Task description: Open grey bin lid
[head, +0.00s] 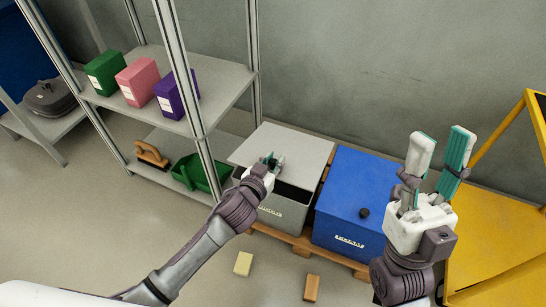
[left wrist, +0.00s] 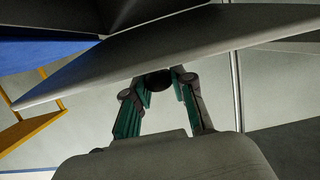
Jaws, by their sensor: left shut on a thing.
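The grey bin (head: 285,207) stands on a pallet in the middle of the head view. Its grey lid (head: 302,148) is raised at the front, with a dark gap between lid and bin. My left gripper (head: 271,162) is at the lid's front part, shut on its dark knob. In the left wrist view the lid (left wrist: 215,40) slants across the picture, and the left gripper's fingers (left wrist: 163,98) are around the dark round knob (left wrist: 165,79). My right gripper (head: 440,150) is raised, open and empty, in front of the blue bin's right side. The bin's inside is mostly hidden.
A blue bin (head: 350,190) with a black knob stands beside the grey bin on the wooden pallet (head: 295,241). A metal shelf (head: 215,85) with coloured boxes is at left. A yellow frame (head: 500,230) is at right. Two small blocks lie on the floor in front.

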